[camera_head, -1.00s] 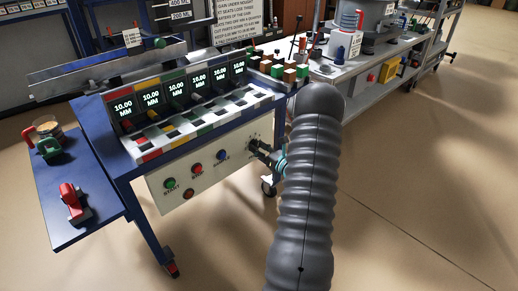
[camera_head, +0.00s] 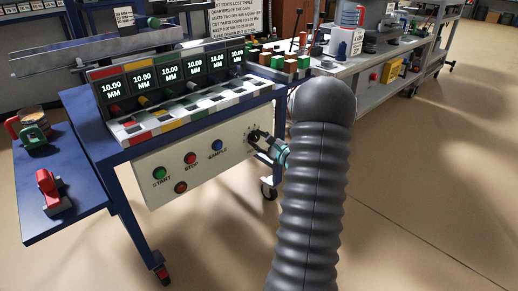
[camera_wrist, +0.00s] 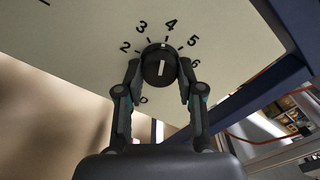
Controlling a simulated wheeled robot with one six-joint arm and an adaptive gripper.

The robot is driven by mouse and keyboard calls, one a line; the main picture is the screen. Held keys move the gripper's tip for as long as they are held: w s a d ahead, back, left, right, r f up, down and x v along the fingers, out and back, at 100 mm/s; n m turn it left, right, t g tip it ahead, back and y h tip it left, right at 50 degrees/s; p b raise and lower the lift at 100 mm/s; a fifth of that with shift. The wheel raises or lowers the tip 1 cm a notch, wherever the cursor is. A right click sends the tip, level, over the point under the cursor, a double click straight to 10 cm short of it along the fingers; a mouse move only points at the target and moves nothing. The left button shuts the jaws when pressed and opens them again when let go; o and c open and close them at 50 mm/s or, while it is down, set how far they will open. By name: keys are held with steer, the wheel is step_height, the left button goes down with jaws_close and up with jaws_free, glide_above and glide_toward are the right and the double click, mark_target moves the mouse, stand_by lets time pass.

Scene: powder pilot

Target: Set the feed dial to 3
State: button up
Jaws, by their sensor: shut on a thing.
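The feed dial (camera_wrist: 160,66) is a round black knob with a white line, on a cream panel (camera_wrist: 80,50). Numbers 2 to 6 arc above it in the wrist view, and a 0 shows lower down. The white line points up, leaning slightly right, between 3 and 4 and seemingly nearer 4. My gripper (camera_wrist: 160,72) has one finger on each side of the dial and is shut on it. In the head view the gripper (camera_head: 262,138) is at the panel's right end, and its fingers partly cover the dial.
Start (camera_head: 159,173), stop (camera_head: 190,158) and sample (camera_head: 217,145) buttons are on the panel, left of the dial. A blue frame leg (camera_wrist: 285,80) stands close on the right in the wrist view. A side shelf (camera_head: 85,205) juts out at left.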

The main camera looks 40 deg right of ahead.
steer(key=n, duration=0.3)
steer(key=shift+n, duration=0.3)
steer(key=shift+r+n, duration=0.1)
steer(key=shift+n, duration=1.3)
steer(key=o, duration=1.2)
steer(key=shift+c, duration=0.2)
steer(key=shift+s, duration=0.1)
steer(key=s+d, duration=0.1)
steer(key=s, duration=1.1)
steer(key=shift+w, duration=0.1)
